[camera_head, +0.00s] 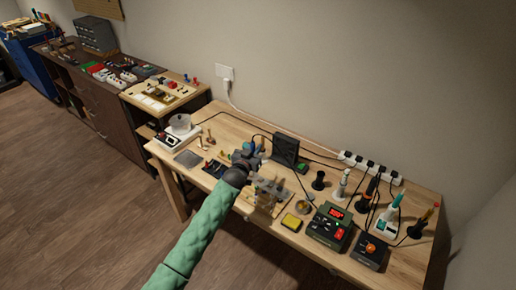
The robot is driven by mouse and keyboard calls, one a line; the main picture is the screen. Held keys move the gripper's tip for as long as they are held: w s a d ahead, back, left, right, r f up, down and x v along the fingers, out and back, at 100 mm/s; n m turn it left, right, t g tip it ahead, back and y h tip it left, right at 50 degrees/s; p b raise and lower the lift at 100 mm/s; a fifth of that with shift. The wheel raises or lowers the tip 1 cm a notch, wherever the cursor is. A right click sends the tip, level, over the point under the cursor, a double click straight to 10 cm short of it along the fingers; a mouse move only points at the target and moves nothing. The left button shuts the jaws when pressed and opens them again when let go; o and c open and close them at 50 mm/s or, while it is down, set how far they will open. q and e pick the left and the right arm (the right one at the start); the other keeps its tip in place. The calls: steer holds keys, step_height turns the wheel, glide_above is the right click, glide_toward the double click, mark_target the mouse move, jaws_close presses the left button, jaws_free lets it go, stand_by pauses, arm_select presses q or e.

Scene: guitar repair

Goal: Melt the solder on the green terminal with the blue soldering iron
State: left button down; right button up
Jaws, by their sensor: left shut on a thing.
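My left gripper (246,158) is over the workbench, at the end of my green-sleeved arm. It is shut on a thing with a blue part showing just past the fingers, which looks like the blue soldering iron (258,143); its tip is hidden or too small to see. Just below and right of the gripper is a small work fixture with metal-grey pieces on a wooden board (268,207), partly covered by the gripper and arm. I cannot make out the green terminal on it. My right gripper is not in view.
Several irons stand in holders at the right, by a soldering station (329,228) and a second box (369,251). A black holder (318,181) looks empty. A yellow sponge (291,222) lies near the front edge. A dark panel (285,150) and cables are behind.

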arm_select(q)
steer(key=a+r+p, duration=0.1)
steer(key=a+p, duration=0.1)
steer(key=a, duration=0.4)
steer(key=shift+a+r, duration=0.3)
steer(key=shift+r, duration=0.05)
stand_by(0.5)
